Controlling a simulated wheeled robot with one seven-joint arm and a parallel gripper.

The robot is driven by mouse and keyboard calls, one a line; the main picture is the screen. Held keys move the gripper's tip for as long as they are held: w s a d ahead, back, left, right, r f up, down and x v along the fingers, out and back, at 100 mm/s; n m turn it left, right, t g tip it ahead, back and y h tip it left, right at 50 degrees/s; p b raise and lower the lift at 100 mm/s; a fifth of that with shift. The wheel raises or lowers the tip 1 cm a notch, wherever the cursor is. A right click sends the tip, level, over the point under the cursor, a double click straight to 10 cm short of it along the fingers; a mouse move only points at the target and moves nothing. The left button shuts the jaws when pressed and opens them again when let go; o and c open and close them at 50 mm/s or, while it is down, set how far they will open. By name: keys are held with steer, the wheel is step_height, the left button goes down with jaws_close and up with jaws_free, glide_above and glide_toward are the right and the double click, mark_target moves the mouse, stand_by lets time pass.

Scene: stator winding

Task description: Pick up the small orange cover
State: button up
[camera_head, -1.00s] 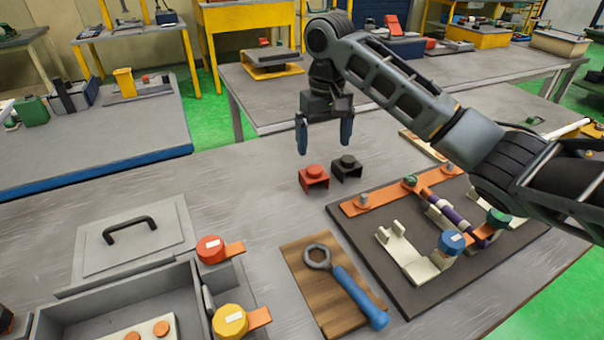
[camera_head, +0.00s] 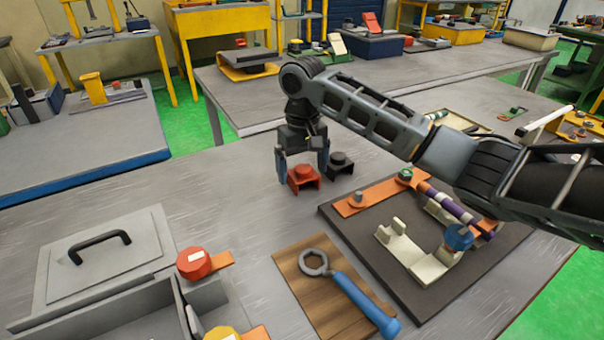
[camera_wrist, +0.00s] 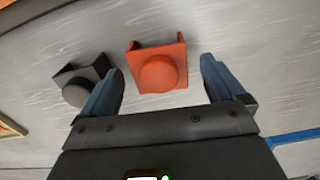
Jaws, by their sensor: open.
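The small orange cover (camera_head: 304,178), orange-red with a round knob on top, stands on the grey table in the head view. In the wrist view the cover (camera_wrist: 160,70) lies between and a little beyond the fingers. My gripper (camera_head: 303,172) is open, its two blue fingers pointing down on either side of the cover. In the wrist view the gripper (camera_wrist: 162,85) shows a gap on both sides, with nothing held. A similar black cover (camera_head: 340,166) stands just right of the orange one, and in the wrist view (camera_wrist: 80,87) it is close outside the left finger.
A dark mat (camera_head: 350,236) with a fixture stands to the right. A wrench lies on a wooden board (camera_head: 290,262) in front. A grey box with its lid (camera_head: 62,262) is at the front left. The table left of the cover is clear.

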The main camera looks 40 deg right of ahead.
steer(key=shift+f, duration=1.25)
steer(key=shift+c, duration=0.4)
steer(key=c, duration=0.9)
steer(key=shift+r, duration=0.15)
steer(key=shift+c, duration=0.2)
steer(key=shift+r, duration=0.6)
step_height(320, 180, up, 2)
steer(key=shift+r, duration=0.2)
steer(key=s+d+r, duration=0.2)
steer(key=s+r, duration=0.1)
steer(key=s, duration=0.2)
steer(key=s+d+r+p, duration=0.1)
steer(key=s+d+r, duration=0.2)
steer(key=s+r, duration=0.1)
steer(key=shift+s, duration=0.9)
